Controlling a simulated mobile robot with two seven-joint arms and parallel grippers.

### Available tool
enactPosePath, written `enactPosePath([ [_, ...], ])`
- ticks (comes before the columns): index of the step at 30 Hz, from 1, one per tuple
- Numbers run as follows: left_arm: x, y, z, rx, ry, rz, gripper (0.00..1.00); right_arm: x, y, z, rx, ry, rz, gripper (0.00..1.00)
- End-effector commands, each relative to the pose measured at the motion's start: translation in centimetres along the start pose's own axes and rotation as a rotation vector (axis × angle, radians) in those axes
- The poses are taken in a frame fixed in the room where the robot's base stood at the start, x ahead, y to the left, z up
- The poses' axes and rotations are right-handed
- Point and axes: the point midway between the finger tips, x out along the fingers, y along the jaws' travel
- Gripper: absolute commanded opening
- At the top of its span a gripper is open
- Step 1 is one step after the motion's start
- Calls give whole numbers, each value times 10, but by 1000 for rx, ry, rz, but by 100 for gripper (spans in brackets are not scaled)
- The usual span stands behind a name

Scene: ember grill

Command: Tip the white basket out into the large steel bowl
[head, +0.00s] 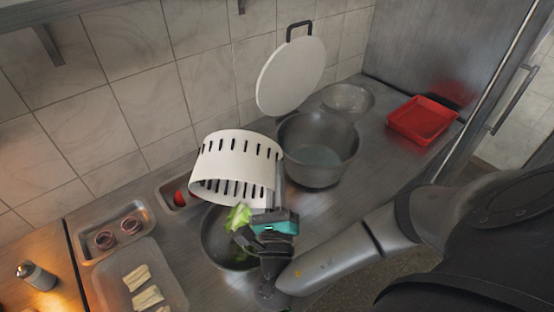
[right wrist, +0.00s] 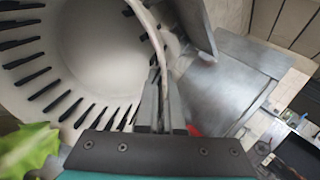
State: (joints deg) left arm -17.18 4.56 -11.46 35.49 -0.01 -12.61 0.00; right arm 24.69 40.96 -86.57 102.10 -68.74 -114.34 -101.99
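The white basket (head: 222,158), a slotted round tub, hangs in the air, tilted on its side, its open mouth facing down toward the front. My right gripper (head: 279,190) is shut on its wall at the right. The right wrist view shows the fingers (right wrist: 152,105) on the rim and the basket's pale inside (right wrist: 85,45), with no food on the part that shows. Green lettuce (head: 238,217) is just below the mouth, over the steel bowl (head: 213,235); it is blurred in the right wrist view (right wrist: 28,150). The gripper and basket partly hide the bowl. My left gripper is not in view.
A deep steel pot (head: 318,172) stands right of the basket, with a smaller bowl (head: 348,98) and a red tray (head: 422,118) behind. A white round board (head: 291,76) is by the wall. Trays with onion (head: 75,250) and pale strips (head: 112,285) lie left.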

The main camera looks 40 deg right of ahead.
Motion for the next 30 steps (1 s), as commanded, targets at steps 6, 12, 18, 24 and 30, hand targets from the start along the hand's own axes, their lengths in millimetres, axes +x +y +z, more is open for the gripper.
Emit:
enactPosePath([
  [6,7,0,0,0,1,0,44,-23,2,0,-14,-129,-77,0],
  [12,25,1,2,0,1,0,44,-46,6,-4,-25,-257,-152,0],
  [18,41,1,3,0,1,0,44,-62,9,-6,-33,-361,-212,0],
  [24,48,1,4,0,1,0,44,-70,10,-5,-36,-412,-241,0],
  [30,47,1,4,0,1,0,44,-71,9,-4,-37,-421,-245,0],
])
